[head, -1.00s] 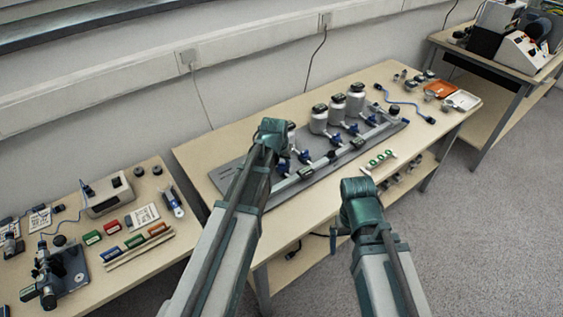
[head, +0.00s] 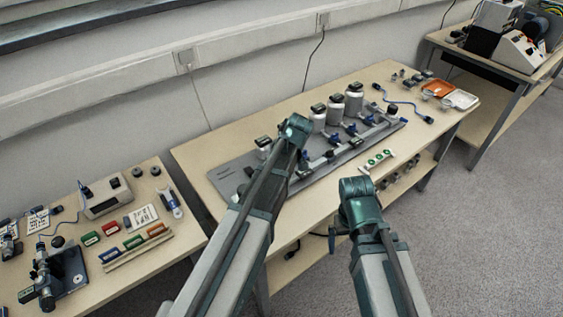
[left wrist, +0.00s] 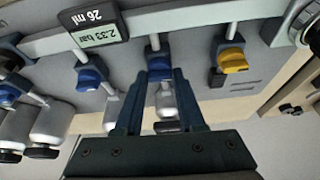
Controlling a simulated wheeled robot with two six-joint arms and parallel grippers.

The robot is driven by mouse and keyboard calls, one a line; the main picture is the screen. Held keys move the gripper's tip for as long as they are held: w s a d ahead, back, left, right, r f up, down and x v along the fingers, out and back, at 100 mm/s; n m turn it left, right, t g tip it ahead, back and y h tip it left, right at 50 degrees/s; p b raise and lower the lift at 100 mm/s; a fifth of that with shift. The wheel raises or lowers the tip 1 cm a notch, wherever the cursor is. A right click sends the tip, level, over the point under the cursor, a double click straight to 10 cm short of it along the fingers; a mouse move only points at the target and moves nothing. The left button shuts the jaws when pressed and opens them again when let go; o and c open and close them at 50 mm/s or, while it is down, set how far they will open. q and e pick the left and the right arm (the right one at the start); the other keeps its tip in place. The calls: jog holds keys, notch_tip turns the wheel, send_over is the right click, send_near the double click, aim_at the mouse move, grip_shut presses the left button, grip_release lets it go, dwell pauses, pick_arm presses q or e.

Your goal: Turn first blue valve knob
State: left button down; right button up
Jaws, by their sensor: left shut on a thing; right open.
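In the left wrist view a blue valve knob (left wrist: 158,62) sits on a grey pipe (left wrist: 185,17), and my left gripper (left wrist: 161,76) is shut on it, with one finger at each side. Another blue knob (left wrist: 90,77) is to its left, and a yellow knob (left wrist: 233,60) is to its right. In the head view my left arm hides the gripped knob. Other blue knobs (head: 334,140) show along the pipe to the right. My right gripper (head: 334,237) is in front of the table, away from the valves, partly hidden by my arm; its jaws are small in view.
White bottles (head: 336,109) with dark caps stand behind the valves on a grey plate (head: 228,177). A small strip with green rings (head: 378,160) lies in front.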

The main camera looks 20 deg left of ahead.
pick_arm(q)
jog(key=shift+n, duration=0.5)
jog(key=c, duration=0.5)
grip_release()
jog(key=shift+r, duration=0.1)
jog(key=p+v, duration=1.2)
jog(key=v, duration=0.1)
jog(key=shift+w+d+r+p, duration=0.1)
jog(key=shift+d+r+p, duration=0.15)
jog(key=shift+p, duration=0.1)
jog(key=shift+f, duration=0.15)
